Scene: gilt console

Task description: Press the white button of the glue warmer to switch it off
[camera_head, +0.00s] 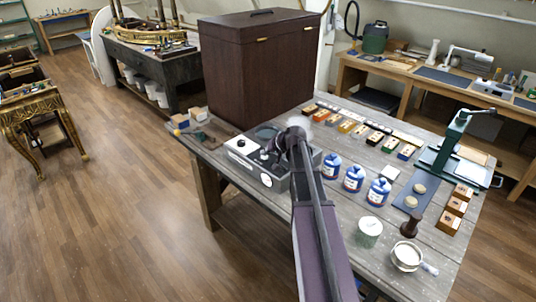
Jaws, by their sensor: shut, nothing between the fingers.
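The glue warmer (277,184) is a grey box with a light top panel, standing near the left front edge of the workbench. A round dark opening shows toward its back. A small white spot (241,142) on the left of the panel may be the white button, but it is too small to be sure. A round white dial-like face (267,180) is on the front side. My gripper (284,148) is above the warmer's right part, shut and empty, partly hidden by my own arm. I cannot tell whether it touches the warmer.
Several blue-and-white bottles (353,178) stand right of my arm. A dark wooden case (258,75) stands behind the warmer. Small boxes (199,113) and tools lie to its left. A green press (452,145), a pot (369,232) and a white cup (406,256) are further right.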

